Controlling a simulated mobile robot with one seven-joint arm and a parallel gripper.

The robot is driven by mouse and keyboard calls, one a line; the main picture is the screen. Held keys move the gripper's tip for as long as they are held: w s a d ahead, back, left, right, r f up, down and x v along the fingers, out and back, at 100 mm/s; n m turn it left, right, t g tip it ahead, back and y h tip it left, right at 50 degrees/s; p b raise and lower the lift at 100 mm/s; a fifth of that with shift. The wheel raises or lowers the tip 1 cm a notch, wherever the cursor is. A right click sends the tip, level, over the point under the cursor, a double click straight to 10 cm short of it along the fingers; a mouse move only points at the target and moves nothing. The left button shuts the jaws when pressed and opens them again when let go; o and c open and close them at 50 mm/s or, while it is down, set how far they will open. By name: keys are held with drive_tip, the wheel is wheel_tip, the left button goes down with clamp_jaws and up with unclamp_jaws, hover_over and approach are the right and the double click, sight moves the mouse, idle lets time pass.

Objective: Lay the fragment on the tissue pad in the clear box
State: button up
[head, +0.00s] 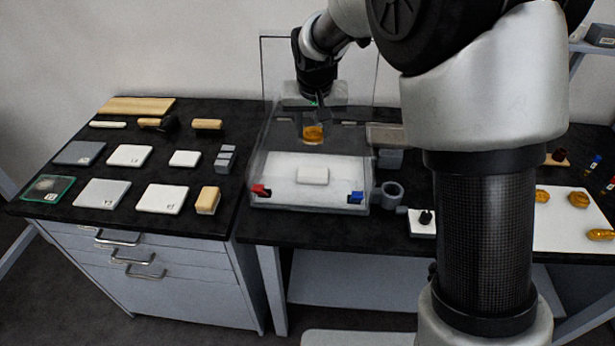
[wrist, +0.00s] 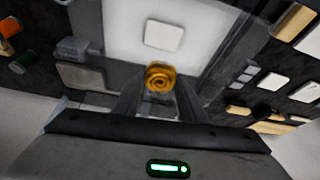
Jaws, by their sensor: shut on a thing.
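The gilt fragment (head: 313,133) is a small golden-brown piece. My gripper (head: 314,121) is shut on it and holds it above the clear box (head: 262,204). In the wrist view the fragment (wrist: 160,76) shows a ringed relief between the two fingertips (wrist: 158,92). The small white tissue pad (head: 313,175) lies on the white floor of the box. The fragment shows above and behind the pad in the head view, apart from it. The pad (wrist: 165,35) is uncovered in the wrist view, beyond the fragment.
A clear upright panel (head: 282,62) stands behind the box. Red (head: 260,190) and blue (head: 356,197) clips sit at its front corners. A grey ring-shaped holder (head: 392,193) stands to the right. The left bench holds several flat white and grey blocks. Other golden pieces lie on a white board (head: 565,225).

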sight(313, 171)
drive_tip(key=shift+s+d+f, duration=0.1)
drive_tip(key=shift+s+f, duration=0.05)
drive_tip(key=shift+f, duration=0.45)
wheel_tip(313, 171, down, 10)
drive_tip(key=shift+f+b, duration=0.1)
drive_tip(key=shift+b, duration=0.7)
drive_tip(key=shift+f, duration=0.25)
drive_tip(key=o, duration=1)
drive_tip(key=shift+r, duration=0.1)
